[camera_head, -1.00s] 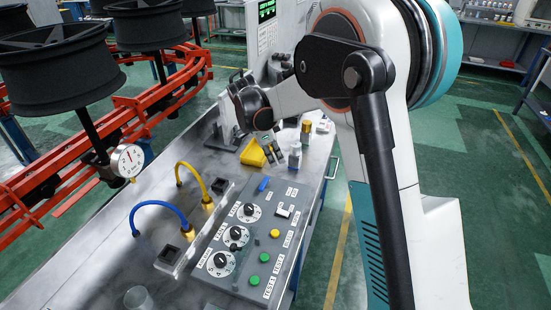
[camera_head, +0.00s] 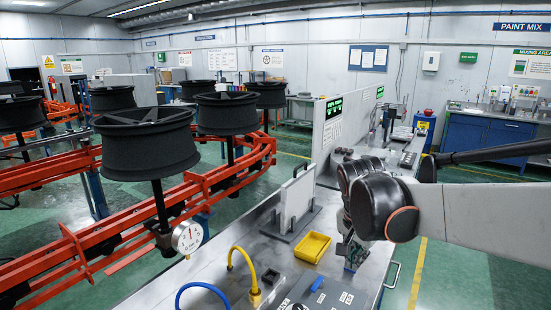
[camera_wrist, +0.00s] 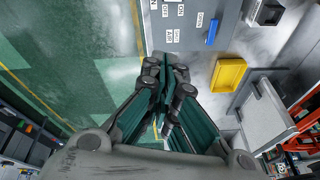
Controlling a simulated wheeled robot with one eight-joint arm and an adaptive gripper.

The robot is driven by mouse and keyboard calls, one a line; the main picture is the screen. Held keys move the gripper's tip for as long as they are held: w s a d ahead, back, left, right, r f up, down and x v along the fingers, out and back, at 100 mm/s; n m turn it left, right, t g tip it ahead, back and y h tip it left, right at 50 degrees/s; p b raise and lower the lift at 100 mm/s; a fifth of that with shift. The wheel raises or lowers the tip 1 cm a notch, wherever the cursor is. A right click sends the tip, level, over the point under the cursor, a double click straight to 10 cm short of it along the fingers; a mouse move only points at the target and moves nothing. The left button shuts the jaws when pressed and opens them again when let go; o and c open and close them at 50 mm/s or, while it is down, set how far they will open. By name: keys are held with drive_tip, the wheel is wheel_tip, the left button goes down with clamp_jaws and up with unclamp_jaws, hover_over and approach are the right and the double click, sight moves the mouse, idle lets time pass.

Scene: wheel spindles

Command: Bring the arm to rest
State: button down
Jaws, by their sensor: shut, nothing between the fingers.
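My arm (camera_head: 470,213) reaches in from the right edge of the head view, over the right side of the metal bench. My gripper (camera_head: 354,254) hangs below the dark wrist joint, in front of the bench edge and partly hidden by the wrist. In the wrist view my gripper (camera_wrist: 165,82) is shut and empty, with its teal fingers together. Its fingertips appear close to the edge of the grey control panel (camera_wrist: 190,38), but I cannot tell the height between them.
A yellow tray (camera_head: 312,247) lies on the bench (camera_head: 222,268), beside an upright white plate (camera_head: 297,200) on a stand. Yellow (camera_head: 236,253) and blue (camera_head: 205,287) hoses rise nearby. Black wheels (camera_head: 146,142) stand on the orange conveyor (camera_head: 90,245) at left. Green floor (camera_head: 470,270) is open at right.

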drive_tip(key=s+n+t+y, duration=0.1)
drive_tip(key=s+n+t, duration=0.3)
drive_tip(key=s+n, duration=0.6)
drive_tip(key=shift+s+d+f+y, duration=0.2)
drive_tip(key=shift+s+d+y, duration=0.15)
drive_tip(key=shift+s, duration=4.1)
drive_tip(key=shift+r, duration=0.1)
